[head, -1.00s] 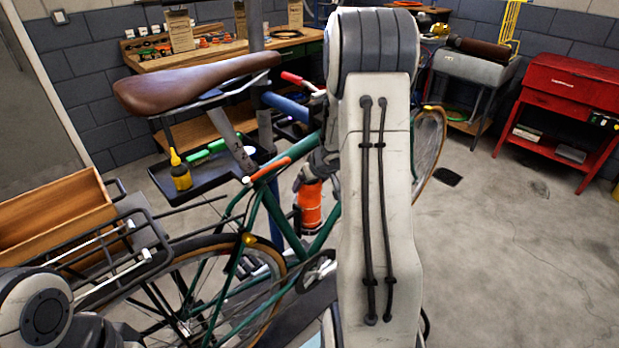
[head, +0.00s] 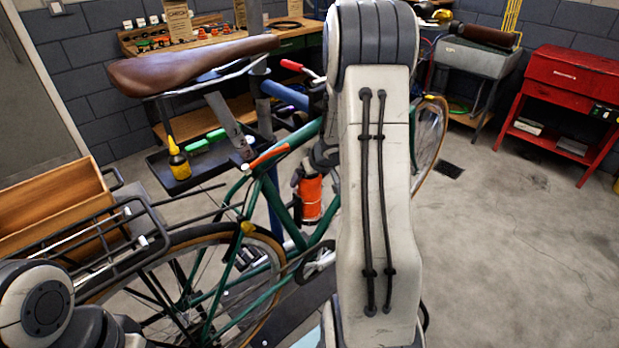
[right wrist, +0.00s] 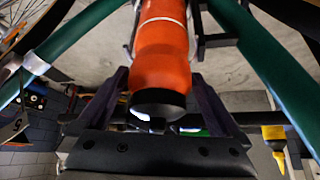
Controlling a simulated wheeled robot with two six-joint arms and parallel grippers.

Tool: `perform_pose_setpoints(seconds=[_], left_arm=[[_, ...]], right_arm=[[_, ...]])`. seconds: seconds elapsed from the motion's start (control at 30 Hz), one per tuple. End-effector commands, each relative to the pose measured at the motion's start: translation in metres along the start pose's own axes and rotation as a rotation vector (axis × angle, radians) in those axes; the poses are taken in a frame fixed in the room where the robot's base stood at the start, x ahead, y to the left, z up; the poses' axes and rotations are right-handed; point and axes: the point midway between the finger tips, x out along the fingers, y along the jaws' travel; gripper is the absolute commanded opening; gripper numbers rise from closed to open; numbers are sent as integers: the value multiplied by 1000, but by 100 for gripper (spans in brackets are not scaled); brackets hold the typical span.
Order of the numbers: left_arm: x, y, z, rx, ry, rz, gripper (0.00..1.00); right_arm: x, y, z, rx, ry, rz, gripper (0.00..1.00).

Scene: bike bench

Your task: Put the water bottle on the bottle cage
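The orange water bottle (head: 312,196) is inside the green bike frame (head: 296,212), its lower end near the frame tubes. In the right wrist view the bottle (right wrist: 163,55) shows its dark-rimmed end towards my gripper. A thin pale band (right wrist: 164,20) crosses it and thin wire shows beside it, which looks like the bottle cage; how far the bottle sits in it is unclear. My right gripper (right wrist: 163,100) has one finger on each side of the bottle's end, with gaps visible, so it looks open. My arm hides part of this in the head view. My left gripper is out of view.
A brown saddle (head: 190,68) and a tool tray (head: 158,172) with a yellow bottle (head: 178,160) are left of my right arm. A rear rack with a wooden crate (head: 50,212) is at the left. A red cabinet (head: 570,85) stands at the right; the floor before it is clear.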

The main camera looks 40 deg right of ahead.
Motion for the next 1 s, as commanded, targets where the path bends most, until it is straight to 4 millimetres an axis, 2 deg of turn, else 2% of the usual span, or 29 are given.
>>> perform_pose_setpoints(seconds=[0.17, 0.4, 0.6, 0.77, 1.0], left_arm=[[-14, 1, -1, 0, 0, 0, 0], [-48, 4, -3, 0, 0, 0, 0], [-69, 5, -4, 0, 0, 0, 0], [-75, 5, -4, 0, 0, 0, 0], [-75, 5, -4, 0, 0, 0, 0]], right_arm=[[-21, 0, -5, 1, 2, 1, 100], [-76, 1, -6, 1, 2, 2, 100], [-110, 0, -4, 1, 1, 1, 100], [-121, 0, -3, 0, 1, 0, 100], [-122, 0, -1, -1, 1, 0, 100]])
